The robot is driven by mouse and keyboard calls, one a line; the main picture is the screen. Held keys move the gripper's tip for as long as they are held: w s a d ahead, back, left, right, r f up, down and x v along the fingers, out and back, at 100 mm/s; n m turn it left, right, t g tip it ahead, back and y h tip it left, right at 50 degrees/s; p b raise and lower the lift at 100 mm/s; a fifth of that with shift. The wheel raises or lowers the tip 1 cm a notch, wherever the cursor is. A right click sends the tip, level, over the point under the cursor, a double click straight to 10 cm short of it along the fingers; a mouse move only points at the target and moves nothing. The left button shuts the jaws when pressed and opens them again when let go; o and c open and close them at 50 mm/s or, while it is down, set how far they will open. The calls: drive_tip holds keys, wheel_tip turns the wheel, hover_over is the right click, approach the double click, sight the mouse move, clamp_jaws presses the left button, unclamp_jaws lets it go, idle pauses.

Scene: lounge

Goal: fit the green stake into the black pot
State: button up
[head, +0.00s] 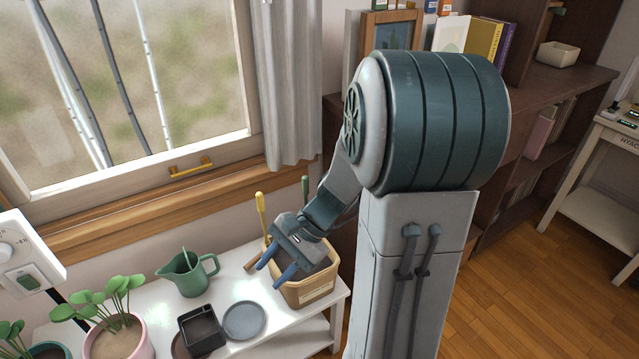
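A green stake (305,187) stands upright behind my wrist; its lower part is hidden by the wrist and gripper, and it seems to stand in the tan box (309,290). The black pot (203,331), square and open-topped, stands on the white table left of the box. My gripper (273,274) is over the left part of the box, its two blue fingers apart and pointing down and left. I see nothing between the fingers. Whether they touch the box cannot be told.
A yellow stake (261,214) leans up from the box's back left. A green jug (188,273) stands behind the pot and a grey round dish (244,320) to its right. A potted plant (115,338) is at left. The table (232,288) is bare between jug and box.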

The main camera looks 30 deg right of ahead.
drive_tip(key=w+d+m+t+y, duration=0.2)
drive_tip(key=w+d+m+t, duration=0.1)
drive_tip(key=w+d+m, duration=0.15)
drive_tip(key=m+t+h, duration=0.1)
drive_tip(key=m+t, duration=1)
drive_tip(key=m, duration=0.2)
approach(308, 187)
drive_tip(key=x, duration=0.3)
drive_tip(key=shift+n, duration=0.25)
drive_tip(key=shift+b+x, duration=0.7)
drive_tip(key=shift+x, duration=3.2)
drive_tip(key=shift+d, duration=0.1)
drive_tip(key=shift+c, duration=0.3)
clamp_jaws()
